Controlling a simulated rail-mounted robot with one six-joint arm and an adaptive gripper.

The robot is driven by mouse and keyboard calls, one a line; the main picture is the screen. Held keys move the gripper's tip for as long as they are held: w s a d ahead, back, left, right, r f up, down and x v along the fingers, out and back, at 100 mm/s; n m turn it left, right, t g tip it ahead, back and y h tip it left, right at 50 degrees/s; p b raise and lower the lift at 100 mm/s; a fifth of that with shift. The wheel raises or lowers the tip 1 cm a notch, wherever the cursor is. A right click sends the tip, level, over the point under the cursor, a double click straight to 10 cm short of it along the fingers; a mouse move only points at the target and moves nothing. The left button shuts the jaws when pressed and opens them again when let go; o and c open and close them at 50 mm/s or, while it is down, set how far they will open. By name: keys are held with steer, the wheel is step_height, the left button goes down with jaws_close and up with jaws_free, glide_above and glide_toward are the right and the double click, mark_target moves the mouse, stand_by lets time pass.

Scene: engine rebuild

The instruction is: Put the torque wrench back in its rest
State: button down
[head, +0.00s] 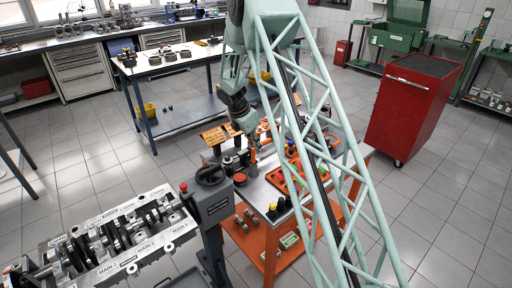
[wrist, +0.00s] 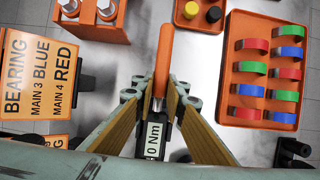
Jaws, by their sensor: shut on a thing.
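The torque wrench (wrist: 154,140) is between the tan-padded fingers of my gripper (wrist: 157,108) in the wrist view. Its orange handle (wrist: 164,58) points up the picture, and its dark body shows a "0 Nm" readout. My gripper is shut on the wrench. In the head view my gripper (head: 250,138) is over the work cart (head: 250,198), with the orange handle (head: 253,158) just below it. I cannot make out the wrench's rest for certain. The wrench's lower end is hidden by my gripper and arm.
An orange tray (wrist: 234,85) of red, green and blue shells lies to the right. Yellow- and black-capped containers (wrist: 189,10) stand above. An orange block (wrist: 92,28) with metal pieces is upper left, above a bearing sign (wrist: 38,75). The engine block (head: 100,240) stands left of the cart.

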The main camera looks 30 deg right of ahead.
steer(key=shift+f, duration=0.2)
stand_by(0.3)
steer(key=c, duration=2.9)
jaws_free()
steer(key=shift+o, duration=0.2)
steer(key=shift+r+p, duration=1.25)
steer(key=shift+r, duration=0.2)
steer(key=shift+o, duration=0.2)
steer(key=o, duration=0.5)
steer(key=shift+r, duration=0.1)
steer(key=v, duration=1.1)
steer(key=shift+r, duration=0.4)
steer(key=shift+a, duration=0.15)
